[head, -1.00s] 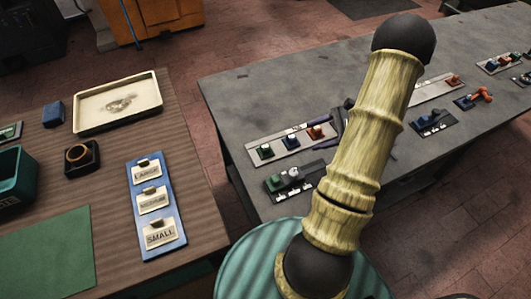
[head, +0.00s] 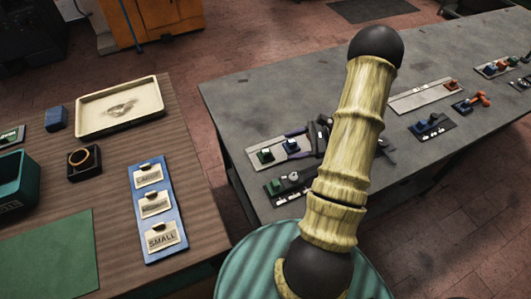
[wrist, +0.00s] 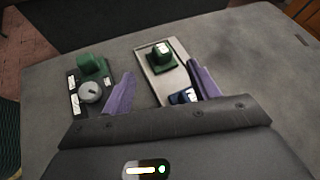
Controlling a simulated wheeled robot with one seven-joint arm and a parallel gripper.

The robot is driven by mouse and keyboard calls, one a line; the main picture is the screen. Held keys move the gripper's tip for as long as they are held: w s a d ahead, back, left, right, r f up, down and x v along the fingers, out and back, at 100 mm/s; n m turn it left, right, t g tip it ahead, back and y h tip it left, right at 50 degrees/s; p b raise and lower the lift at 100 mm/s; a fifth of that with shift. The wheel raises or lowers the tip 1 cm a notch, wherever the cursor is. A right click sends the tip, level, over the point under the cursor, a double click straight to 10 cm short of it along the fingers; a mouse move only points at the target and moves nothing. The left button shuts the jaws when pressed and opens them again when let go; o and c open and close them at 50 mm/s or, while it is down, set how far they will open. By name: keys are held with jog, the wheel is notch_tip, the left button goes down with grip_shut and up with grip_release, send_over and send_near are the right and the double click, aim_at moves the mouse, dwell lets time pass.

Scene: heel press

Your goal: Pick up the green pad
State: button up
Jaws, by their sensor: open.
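A green pad (head: 265,155) with a pale top stands on the near-left end of a light plate (head: 252,145); in the wrist view this pad (wrist: 162,60) appears ahead, between the fingertips. A second green piece (head: 277,187) sits on a dark plate beside a grey knob (head: 294,177). My gripper (head: 289,146) is open and empty, its purple fingers apart above the light plate and to the right of the first pad in the head view. In the wrist view my gripper (wrist: 160,68) partly covers a blue piece (wrist: 180,97). Finger height is unclear.
The plates lie on a grey table (head: 240,105). Farther right are a blue piece (head: 432,122) and an orange piece (head: 479,99). A wooden table at left holds a cream tray (head: 95,110) and a blue label board (head: 158,215).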

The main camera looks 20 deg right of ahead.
aim_at(270, 152)
jog(key=shift+x, duration=1.85)
jog(key=p+x, duration=0.2)
jog(key=x, duration=0.3)
jog(key=shift+f, duration=0.1)
jog(key=shift+c, duration=0.2)
jog(key=c, duration=1.1)
